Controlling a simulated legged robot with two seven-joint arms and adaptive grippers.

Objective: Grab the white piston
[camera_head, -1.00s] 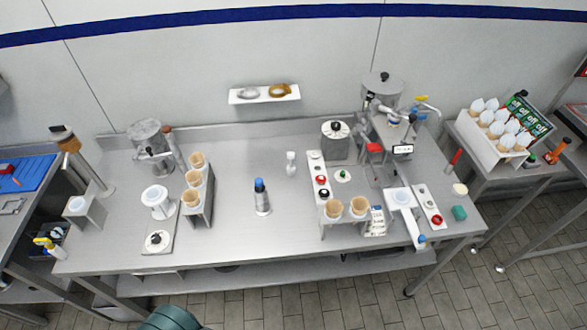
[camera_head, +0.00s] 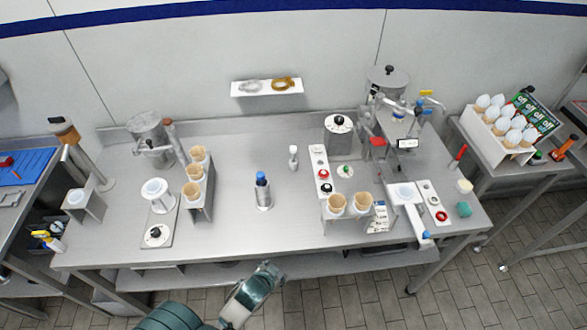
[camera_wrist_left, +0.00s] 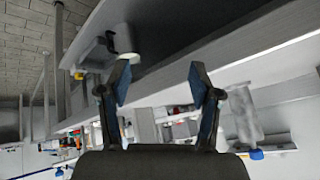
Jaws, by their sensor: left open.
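A white spool-shaped piece with a wide round top (camera_head: 157,194) stands on a grey plate at the left of the steel table; it looks most like the white piston, though I cannot be sure. My left gripper shows in the left wrist view (camera_wrist_left: 160,82), its two dark fingers spread wide with nothing between them. In the head view my green and grey arm (camera_head: 245,296) reaches up from the bottom, in front of the table's near edge and apart from the white piece. My right gripper is not in view.
A cone rack (camera_head: 203,200) stands right of the white piece. A blue-capped bottle (camera_head: 263,192) and a white-capped bottle (camera_head: 293,158) stand mid-table. Another cone holder (camera_head: 348,212) and a machine (camera_head: 390,92) are on the right. The table's front middle (camera_head: 270,235) is clear.

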